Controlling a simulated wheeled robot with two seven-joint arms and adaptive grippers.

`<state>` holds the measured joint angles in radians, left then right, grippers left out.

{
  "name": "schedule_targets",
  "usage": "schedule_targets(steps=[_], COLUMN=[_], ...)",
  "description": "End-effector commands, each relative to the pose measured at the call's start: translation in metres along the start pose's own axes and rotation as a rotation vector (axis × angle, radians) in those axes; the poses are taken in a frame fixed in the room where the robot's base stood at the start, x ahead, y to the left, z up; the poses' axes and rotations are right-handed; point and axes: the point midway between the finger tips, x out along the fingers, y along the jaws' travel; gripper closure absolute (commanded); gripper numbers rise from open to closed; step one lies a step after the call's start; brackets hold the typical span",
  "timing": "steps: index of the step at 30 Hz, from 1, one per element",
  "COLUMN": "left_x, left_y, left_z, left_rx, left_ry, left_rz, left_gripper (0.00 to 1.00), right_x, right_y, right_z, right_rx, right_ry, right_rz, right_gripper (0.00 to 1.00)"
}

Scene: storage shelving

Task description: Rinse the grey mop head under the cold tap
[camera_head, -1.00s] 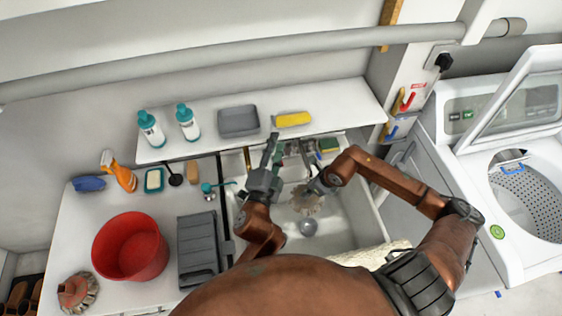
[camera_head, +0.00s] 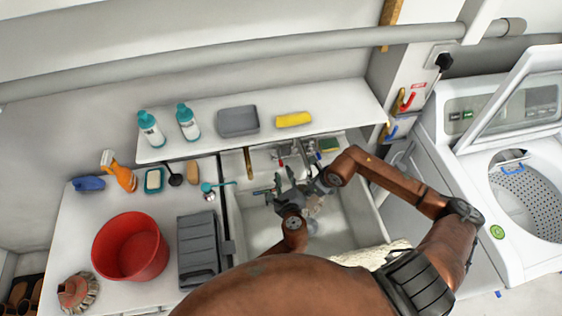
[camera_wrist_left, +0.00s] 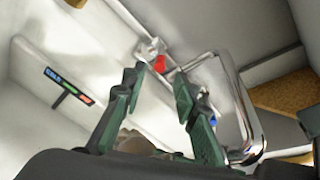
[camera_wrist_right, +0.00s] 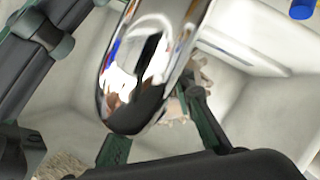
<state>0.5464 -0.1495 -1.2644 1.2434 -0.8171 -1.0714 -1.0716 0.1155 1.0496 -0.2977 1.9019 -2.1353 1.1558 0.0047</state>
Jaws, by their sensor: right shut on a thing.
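A pale, stringy mop head (camera_wrist_right: 177,108) shows between the fingers of my right gripper (camera_wrist_right: 155,122) in the right wrist view, which is shut on it. The tap's chrome spout (camera_wrist_right: 150,60) covers much of the mop head there. In the head view my right gripper (camera_head: 320,187) is over the sink (camera_head: 262,238), and the mop head is mostly hidden. My left gripper (camera_head: 284,182) is beside it, with fingers apart and empty in the left wrist view (camera_wrist_left: 156,95). That view shows a red tap handle (camera_wrist_left: 160,64), the curved spout (camera_wrist_left: 240,100) and a bit of blue (camera_wrist_left: 212,121).
A red bucket (camera_head: 130,248), a grey case (camera_head: 198,250) and another mop head (camera_head: 78,291) are left of the sink. A shelf (camera_head: 270,108) with bottles, a grey tray (camera_head: 238,121) and a yellow sponge (camera_head: 293,120) is behind. An open washer (camera_head: 520,190) stands at right.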

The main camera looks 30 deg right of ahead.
Motion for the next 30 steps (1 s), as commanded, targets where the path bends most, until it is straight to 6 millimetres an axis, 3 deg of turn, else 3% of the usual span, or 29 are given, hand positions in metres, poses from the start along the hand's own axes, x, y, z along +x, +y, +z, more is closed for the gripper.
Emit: schedule_targets(steps=[6,13,21,30], left_x=[0.042,0.072,0.086,0.087], left_y=[0.000,-0.001,0.000,0.000], left_z=[0.001,0.001,0.000,0.000], left_rx=[0.000,-0.001,-0.004,-0.004], left_ry=[-0.001,0.000,0.001,0.002], left_rz=[0.001,0.000,0.000,0.000], left_gripper=[0.73,0.73,0.73,0.75], right_x=[0.000,0.000,0.000,0.000], right_y=[0.000,0.000,0.000,0.000], right_z=[0.001,0.001,0.001,0.001], right_rx=[0.000,-0.001,0.000,0.000], right_ry=[-0.001,-0.001,-0.001,-0.001], right_rz=[0.000,0.000,0.000,0.000], right_gripper=[1.00,1.00,1.00,1.00])
